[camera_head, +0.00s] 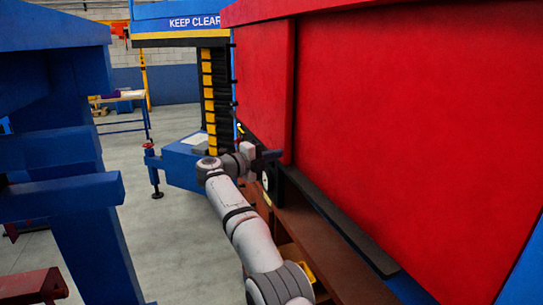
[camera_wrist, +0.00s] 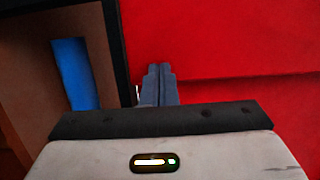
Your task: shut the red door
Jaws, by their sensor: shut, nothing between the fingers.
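A large red panel (camera_head: 410,110) fills the right of the head view, and a narrower red panel (camera_head: 263,85) adjoins it farther off. I cannot tell which of these is the door, or how far it stands open. My gripper (camera_head: 274,155) is at the lower edge of the red, near the seam between the panels. In the wrist view my gripper (camera_wrist: 160,72) has its two fingers together with nothing between them. The fingertips are in front of a red surface (camera_wrist: 240,35), beside a black frame edge. I cannot tell whether they touch the red.
A brown ledge (camera_head: 318,245) runs below the red panel. The wrist view shows a brown recess (camera_wrist: 25,75) with a blue piece (camera_wrist: 74,73). A blue structure (camera_head: 70,110) stands at the left. Grey floor (camera_head: 165,250) lies clear between it and my arm.

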